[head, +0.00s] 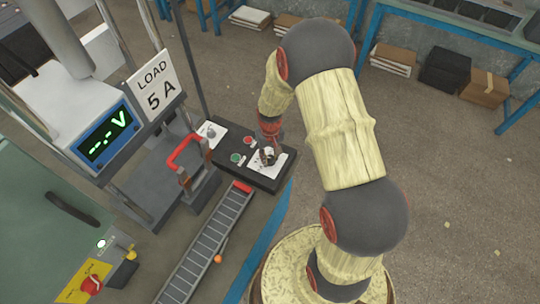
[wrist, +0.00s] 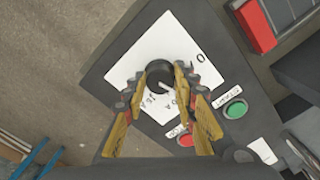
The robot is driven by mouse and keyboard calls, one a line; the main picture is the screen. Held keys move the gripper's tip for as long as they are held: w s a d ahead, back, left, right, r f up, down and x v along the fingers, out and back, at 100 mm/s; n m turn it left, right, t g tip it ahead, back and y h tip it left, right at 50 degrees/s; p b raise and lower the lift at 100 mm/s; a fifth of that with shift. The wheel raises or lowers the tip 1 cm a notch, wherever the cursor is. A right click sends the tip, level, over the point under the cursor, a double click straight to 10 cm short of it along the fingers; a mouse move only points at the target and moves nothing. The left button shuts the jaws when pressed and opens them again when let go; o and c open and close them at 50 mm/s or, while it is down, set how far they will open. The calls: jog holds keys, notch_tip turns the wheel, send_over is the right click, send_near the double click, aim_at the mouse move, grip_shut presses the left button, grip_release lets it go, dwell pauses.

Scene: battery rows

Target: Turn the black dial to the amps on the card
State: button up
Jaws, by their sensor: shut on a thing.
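The card (head: 155,85) reads "LOAD 5 A" and stands beside the display in the head view. The black dial (wrist: 160,73) sits on a white scale plate (wrist: 130,68) on a dark control box. My gripper (wrist: 158,80) has its yellow-and-dark fingers on either side of the dial, shut on it. A pale mark on the dial points to the lower right in the wrist view. A "0" shows at the plate's upper right and "15 A" near the lower edge; other labels are partly hidden by the fingers. In the head view my gripper (head: 268,153) covers most of the dial.
A green button (wrist: 235,108) and a red button (wrist: 185,140) sit close to my fingers on the same box. A red handle (head: 185,150) and a roller track (head: 208,245) stand left of the box. Open floor lies right.

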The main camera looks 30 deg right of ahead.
aim_at(270, 158)
jog(key=shift+w+n, duration=0.1)
jog(key=shift+n, duration=0.4)
jog(key=o, duration=1.1)
jog(key=shift+o, duration=0.2)
notch_tip(270, 158, up, 12)
dwell(0.6)
